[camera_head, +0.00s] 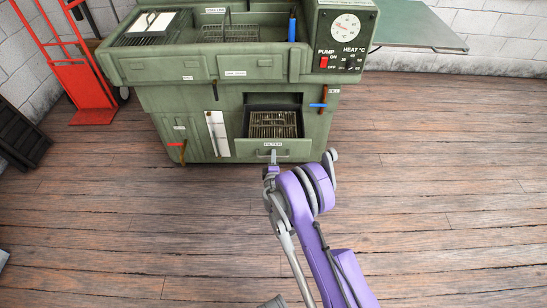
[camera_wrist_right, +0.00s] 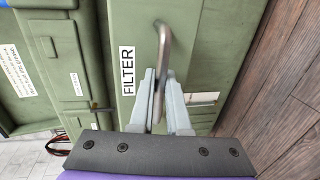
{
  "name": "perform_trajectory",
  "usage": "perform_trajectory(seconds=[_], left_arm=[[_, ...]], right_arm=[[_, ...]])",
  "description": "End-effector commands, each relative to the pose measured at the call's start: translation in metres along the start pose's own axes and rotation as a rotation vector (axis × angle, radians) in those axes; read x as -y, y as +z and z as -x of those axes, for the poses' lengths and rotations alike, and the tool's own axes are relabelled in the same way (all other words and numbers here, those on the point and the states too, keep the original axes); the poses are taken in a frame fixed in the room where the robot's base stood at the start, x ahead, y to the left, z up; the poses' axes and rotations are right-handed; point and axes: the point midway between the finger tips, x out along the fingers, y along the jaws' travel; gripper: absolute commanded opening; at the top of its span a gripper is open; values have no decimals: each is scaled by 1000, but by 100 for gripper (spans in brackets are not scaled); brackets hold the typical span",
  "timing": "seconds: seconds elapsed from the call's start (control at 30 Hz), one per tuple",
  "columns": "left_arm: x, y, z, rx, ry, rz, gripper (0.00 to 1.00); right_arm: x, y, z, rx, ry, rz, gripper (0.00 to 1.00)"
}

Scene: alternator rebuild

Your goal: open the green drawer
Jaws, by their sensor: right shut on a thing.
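The green drawer (camera_head: 245,149), labelled FILTER, is low in the front of the green parts-washing cabinet and is pulled partly out. A filter with slats shows inside it. Its green front also fills the middle of the right wrist view (camera_wrist_right: 190,35), with a grey bar handle (camera_wrist_right: 166,50) on it. My right gripper (camera_wrist_right: 160,98) is shut on the handle, one finger on each side of it. In the head view the purple right arm reaches up to the drawer front, and the gripper there (camera_head: 271,170) is small and partly hidden by the wrist. My left gripper is not in view.
The green cabinet (camera_head: 205,95) has a control box (camera_head: 345,38) with a dial at upper right and a blue-handled lever (camera_head: 318,105) right of the drawer. A red hand truck (camera_head: 78,85) stands at left. The wooden floor (camera_head: 440,170) in front is clear.

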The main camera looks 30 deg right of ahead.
Motion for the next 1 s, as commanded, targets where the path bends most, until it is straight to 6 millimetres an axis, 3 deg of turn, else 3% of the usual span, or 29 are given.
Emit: perform_trajectory(seconds=[0.4, 0.43, 0.5, 0.83, 1.0], left_arm=[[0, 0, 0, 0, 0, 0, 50], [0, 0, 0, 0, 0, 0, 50], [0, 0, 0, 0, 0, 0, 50], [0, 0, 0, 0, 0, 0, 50], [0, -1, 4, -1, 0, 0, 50]], right_arm=[[-1, 0, 0, -1, 1, 2, 0], [-1, 0, 0, -1, 1, 2, 18], [-1, 0, 0, -1, 1, 2, 27], [-1, 0, 3, -1, 0, 1, 27], [-2, -1, 26, -1, 1, 1, 27]])
